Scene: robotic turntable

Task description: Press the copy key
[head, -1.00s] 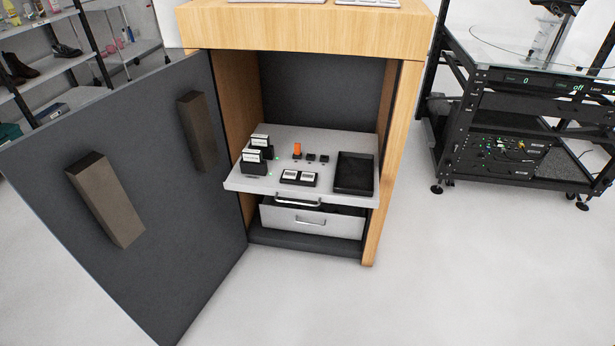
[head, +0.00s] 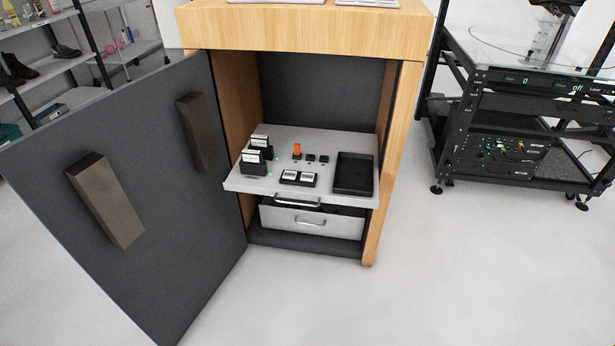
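A light grey pull-out shelf (head: 235,184) sits inside an open wooden cabinet in the head view. On it, an orange piece (head: 297,149) stands upright on a small dark base. Two small black keys (head: 317,158) lie just right of it; their labels are too small to read, so I cannot tell which is the copy key. Two black holders with white-topped cards (head: 254,155) stand at the shelf's left, near small green lights. A black block with two white-faced pieces (head: 298,178) lies at the front middle. Neither of my grippers is in view.
An empty-looking black tray (head: 354,190) takes the shelf's right side. The dark cabinet door (head: 150,230) stands wide open to the left, with two brown blocks on it. A drawer (head: 312,222) is below the shelf. A black equipment rack (head: 520,150) stands right. Floor in front is clear.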

